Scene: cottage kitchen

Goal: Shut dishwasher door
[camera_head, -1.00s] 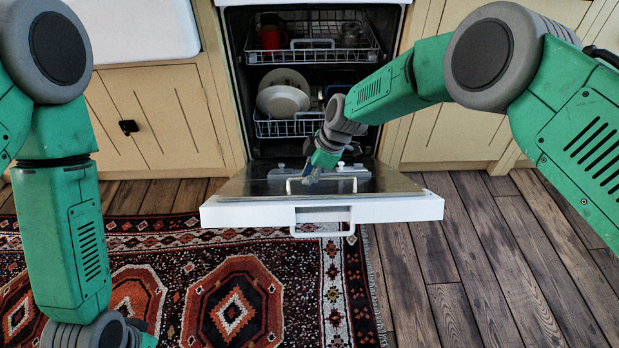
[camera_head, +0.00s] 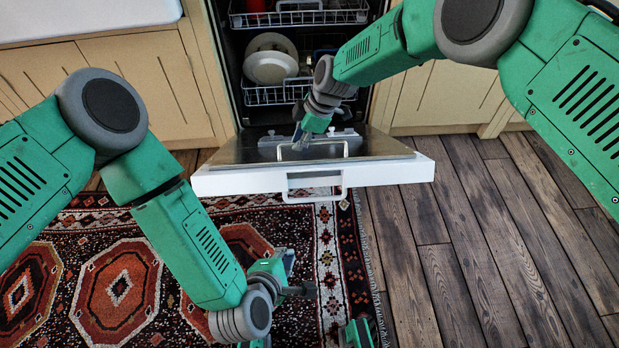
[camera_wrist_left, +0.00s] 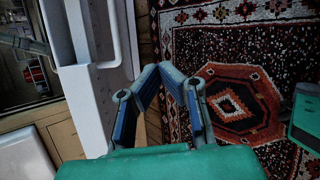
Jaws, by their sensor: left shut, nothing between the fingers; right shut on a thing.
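The dishwasher door (camera_head: 395,172) hangs open, about level, its white edge towards me and its metal inner face up. A loop handle (camera_head: 315,198) shows at its front, and a thin bar (camera_head: 312,142) stands above the inner face.
The dishwasher's racks (camera_head: 300,15) hold plates (camera_head: 271,66) and other dishes. Cream cabinets (camera_head: 120,95) flank it. A patterned rug (camera_head: 120,285) covers the floor at left; bare planks (camera_head: 500,230) lie open at right.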

